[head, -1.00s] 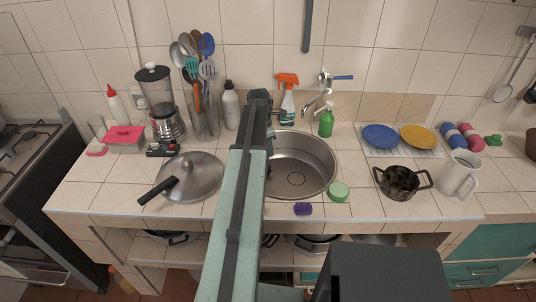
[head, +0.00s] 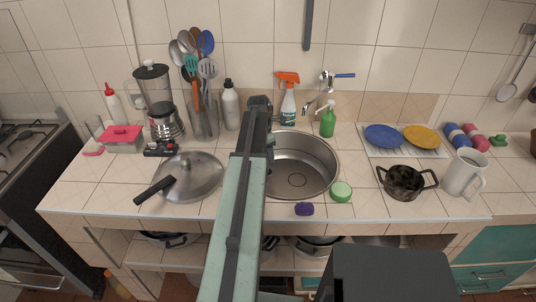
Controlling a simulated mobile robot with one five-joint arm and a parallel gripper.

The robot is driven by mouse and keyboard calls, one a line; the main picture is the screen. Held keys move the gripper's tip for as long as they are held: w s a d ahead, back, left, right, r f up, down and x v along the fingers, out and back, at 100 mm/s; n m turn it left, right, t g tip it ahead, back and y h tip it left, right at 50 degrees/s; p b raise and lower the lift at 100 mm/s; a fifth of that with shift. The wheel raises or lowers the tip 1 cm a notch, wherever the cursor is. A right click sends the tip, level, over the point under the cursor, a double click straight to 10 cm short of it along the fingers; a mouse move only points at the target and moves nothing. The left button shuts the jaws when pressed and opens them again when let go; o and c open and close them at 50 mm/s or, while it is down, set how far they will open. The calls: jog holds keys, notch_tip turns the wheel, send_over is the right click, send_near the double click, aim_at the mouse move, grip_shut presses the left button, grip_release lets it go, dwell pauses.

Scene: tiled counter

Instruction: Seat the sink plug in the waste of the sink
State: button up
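The round steel sink (head: 322,158) is set into the counter right of my arm, and the arm covers its left side. Its waste (head: 297,180) shows as a dark-edged ring in the sink floor; I cannot tell any plug apart in it. No sink plug can be made out elsewhere on the counter. My gripper (head: 268,150) is at the far end of my arm, over the left side of the sink. The arm hides its fingertips and anything between them, so I cannot see whether it is open or shut.
A purple item (head: 304,209) and a green round item (head: 341,191) lie at the sink's front edge. A tap (head: 312,105), spray bottle (head: 288,103) and green bottle (head: 327,121) stand behind it. A lidded pan (head: 190,177) is left, a black pot (head: 405,182) right.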

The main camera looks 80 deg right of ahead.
jog(key=r+p, duration=0.4)
jog(key=w+r+p, duration=0.1)
jog(key=r+p, duration=0.3)
jog(key=a+r+p, duration=0.1)
jog(key=r+p, duration=0.3)
jog(key=shift+w+r, duration=0.1)
jog(key=shift+w, duration=0.15)
